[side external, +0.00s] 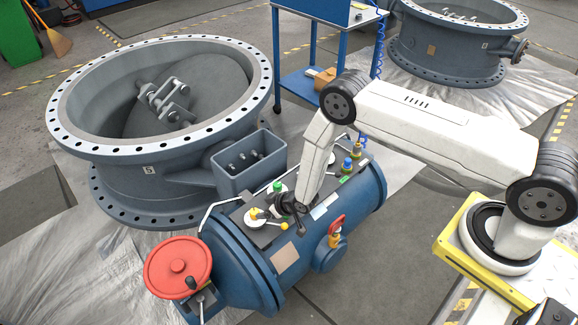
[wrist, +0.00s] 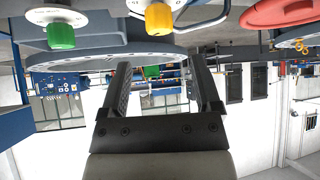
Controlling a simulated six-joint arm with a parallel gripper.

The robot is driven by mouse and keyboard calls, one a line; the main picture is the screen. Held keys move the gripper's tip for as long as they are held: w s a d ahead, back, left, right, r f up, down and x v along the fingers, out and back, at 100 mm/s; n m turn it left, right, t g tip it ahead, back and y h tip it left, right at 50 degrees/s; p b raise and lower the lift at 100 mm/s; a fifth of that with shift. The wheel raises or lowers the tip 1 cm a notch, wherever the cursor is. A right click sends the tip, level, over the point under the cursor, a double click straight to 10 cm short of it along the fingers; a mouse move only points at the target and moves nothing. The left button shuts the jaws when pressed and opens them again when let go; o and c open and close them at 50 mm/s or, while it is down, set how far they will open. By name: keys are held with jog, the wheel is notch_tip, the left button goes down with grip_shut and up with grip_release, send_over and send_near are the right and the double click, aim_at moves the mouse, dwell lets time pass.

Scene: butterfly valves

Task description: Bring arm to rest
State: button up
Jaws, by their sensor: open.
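My white arm reaches left from its yellow base, and my gripper (side external: 268,213) is low over the top panel of the blue cylindrical actuator (side external: 262,258). In the wrist view my gripper (wrist: 162,78) has its two dark fingers apart with nothing between them. A green knob (side external: 277,186) and a yellow knob (side external: 253,213) are close by the fingers in the side view. In the wrist view the green knob (wrist: 61,36) and the yellow knob (wrist: 159,19) appear at the top, beyond the fingertips. I cannot tell whether a finger touches anything.
A red handwheel (side external: 177,267) is at the actuator's left end, and a red-handled valve (side external: 336,227) is on its front. A large grey butterfly valve (side external: 100,180) stands behind left, another (side external: 455,60) at the back right. A blue cart (side external: 300,85) stands between them.

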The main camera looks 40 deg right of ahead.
jog(key=s+d+r+m+g+h, duration=0.1)
jog(key=s+d+r, duration=0.15)
jog(key=r, duration=0.85)
jog(key=s+d+r+m+g+h, duration=0.1)
jog(key=s+d+r+g, duration=0.15)
jog(key=r, duration=0.75)
jog(key=s+d+r+g, duration=0.1)
jog(key=s+d+r, duration=0.1)
jog(key=s+r, duration=0.4)
jog(key=s+d+r+m+g, duration=0.1)
jog(key=s+d+r, duration=0.1)
jog(key=s+r, duration=0.4)
jog(key=s, duration=0.5)
jog(key=shift+s, duration=0.3)
jog(key=shift+r+g, duration=0.1)
jog(key=shift+g, duration=0.15)
